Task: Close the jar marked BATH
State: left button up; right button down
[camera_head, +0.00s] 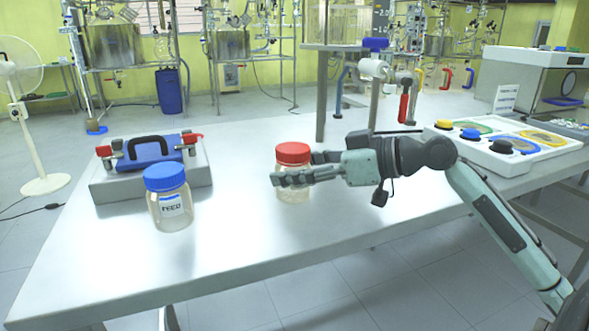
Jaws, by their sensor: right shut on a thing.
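A clear jar (292,191) with a red lid (292,153) stands upright on the table. The red lid sits on its mouth; I cannot tell how tight it is. My right gripper (293,172) reaches in from the right and is shut on this jar just below the lid, one finger across its front. Any label on this jar is hidden. A second clear jar (172,214) with a blue lid (165,177) stands to the left, apart from the gripper. Its white label seems to read FEED. My left gripper is not in view.
A grey block (200,178) with a blue black-handled device (153,152) stands behind the blue-lidded jar. A white panel (535,160) with coloured knobs is at the right. A stand with a red handle (404,108) rises behind my right arm. The front of the table (240,235) is clear.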

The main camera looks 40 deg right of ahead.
jog(key=shift+f, duration=0.1)
jog(key=c, duration=0.9)
grip_release()
jog(key=o, duration=0.3)
